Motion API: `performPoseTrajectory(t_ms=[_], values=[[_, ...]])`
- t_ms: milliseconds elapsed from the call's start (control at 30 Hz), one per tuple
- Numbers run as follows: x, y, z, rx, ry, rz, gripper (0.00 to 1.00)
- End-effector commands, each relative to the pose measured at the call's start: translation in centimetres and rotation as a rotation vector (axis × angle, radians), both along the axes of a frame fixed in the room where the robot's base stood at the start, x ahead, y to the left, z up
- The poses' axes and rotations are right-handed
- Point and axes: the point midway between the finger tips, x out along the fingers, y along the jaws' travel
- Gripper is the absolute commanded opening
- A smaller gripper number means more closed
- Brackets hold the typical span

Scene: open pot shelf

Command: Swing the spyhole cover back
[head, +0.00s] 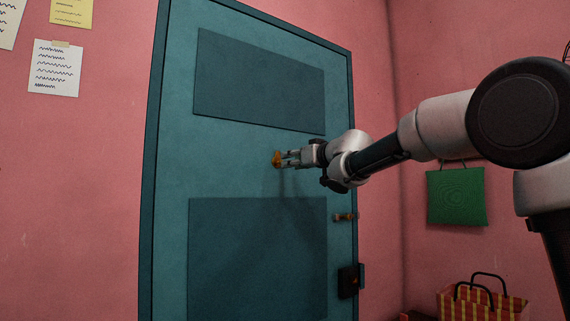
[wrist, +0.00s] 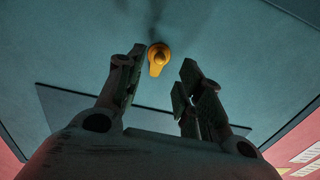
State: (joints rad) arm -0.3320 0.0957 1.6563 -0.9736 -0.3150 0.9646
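The spyhole cover (wrist: 157,63) is a small orange-yellow teardrop-shaped piece on the teal door (head: 255,165). It also shows in the head view (head: 277,159), between the door's two dark panels. In the wrist view its narrow end points down towards my gripper. My gripper (head: 284,158) is at the cover, with its fingers reaching towards the door. In the wrist view my gripper (wrist: 165,65) is open, and the cover shows between the fingertips, nearer the left finger. I cannot tell whether a finger touches it. The spyhole itself is not visible.
A door handle (head: 345,217) and a dark lock box (head: 348,281) sit at the door's right edge. A green hanging cushion (head: 456,196) and a striped bag (head: 480,303) are at the right. Paper notes (head: 55,68) hang on the pink wall at left.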

Motion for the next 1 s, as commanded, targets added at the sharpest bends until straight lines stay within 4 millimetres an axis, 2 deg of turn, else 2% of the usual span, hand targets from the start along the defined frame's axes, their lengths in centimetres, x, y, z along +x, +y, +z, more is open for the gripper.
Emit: performPoseTrajectory(t_ms=[100, 333, 900, 967, 1000], values=[[-2.1, -1.4, 0.0, 0.001, -0.001, -0.001, 0.37], [-4.1, -2.7, 0.0, 0.002, 0.001, 0.0, 0.37], [-4.2, -2.8, -0.1, -0.016, -0.009, -0.001, 0.37], [-3.8, -3.4, -0.6, -0.068, -0.019, -0.031, 0.37], [-3.2, -4.5, -1.4, -0.117, -0.013, -0.076, 0.37]])
